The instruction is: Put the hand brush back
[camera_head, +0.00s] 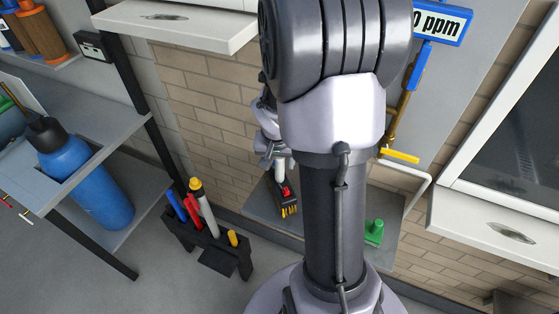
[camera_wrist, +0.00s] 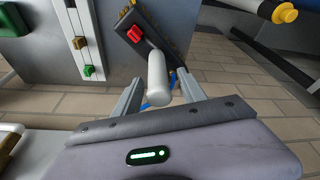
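The hand brush (camera_head: 287,197) has a black body with a red part, yellow bristles and a pale handle. In the head view it shows just below my gripper (camera_head: 270,148), in front of a grey panel. In the wrist view the brush (camera_wrist: 157,75) points away from me, its handle end close to me. My gripper (camera_wrist: 160,80) has a finger on each side of the handle, with a visible gap on both sides. The fingers look open around the handle, not closed on it. My arm hides part of the area in the head view.
A black rack (camera_head: 208,242) with several coloured tools stands on the floor to the left. A blue bottle (camera_head: 85,178) is on the left bench. A green piece (camera_head: 374,231) is on the grey panel (camera_head: 262,212). A drawer unit (camera_head: 500,235) is at right.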

